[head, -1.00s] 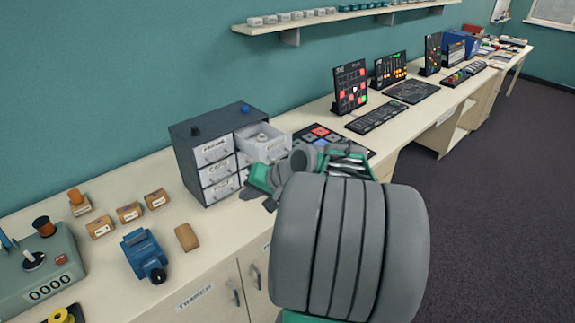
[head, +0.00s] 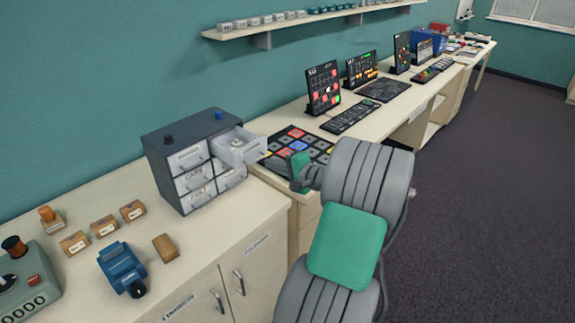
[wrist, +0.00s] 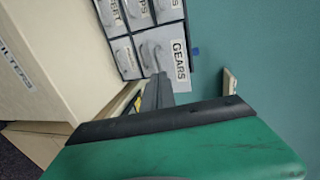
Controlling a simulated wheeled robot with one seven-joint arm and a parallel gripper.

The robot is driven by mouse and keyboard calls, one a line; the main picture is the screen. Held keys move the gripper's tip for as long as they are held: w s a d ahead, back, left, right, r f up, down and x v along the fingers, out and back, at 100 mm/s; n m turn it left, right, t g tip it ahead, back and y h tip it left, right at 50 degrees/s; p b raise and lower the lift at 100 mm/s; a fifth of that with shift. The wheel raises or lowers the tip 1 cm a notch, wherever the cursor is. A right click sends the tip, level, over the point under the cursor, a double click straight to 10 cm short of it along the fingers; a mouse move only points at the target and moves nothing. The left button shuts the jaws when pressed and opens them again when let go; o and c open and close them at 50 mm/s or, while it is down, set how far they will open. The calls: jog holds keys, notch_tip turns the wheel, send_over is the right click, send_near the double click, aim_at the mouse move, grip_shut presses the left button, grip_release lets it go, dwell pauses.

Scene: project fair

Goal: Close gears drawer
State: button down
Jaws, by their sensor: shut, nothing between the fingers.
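A small grey cabinet (head: 160,158) with labelled drawers stands on the bench in the head view. Its top right drawer, the gears drawer (head: 243,152), is pulled out, with something small inside. In the wrist view the front labelled GEARS (wrist: 179,62) faces me, turned sideways. The other drawers look closed. My gripper (wrist: 160,80) is shut and empty in the wrist view, its fingers pointing at the GEARS front and overlapping its lower edge; I cannot tell whether they touch. In the head view my gripper's green body (head: 299,168) is right of the drawer, fingertips not clear.
A dark pad with coloured squares (head: 297,146) lies right of the cabinet. A blue device (head: 122,268) and several small wooden blocks (head: 166,247) lie in front and left. A keyboard (head: 350,117) and upright panels stand farther right. A wall shelf (head: 300,24) hangs above.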

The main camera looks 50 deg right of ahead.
jog(key=shift+p+x, duration=0.3)
jog(key=shift+x, duration=1.3)
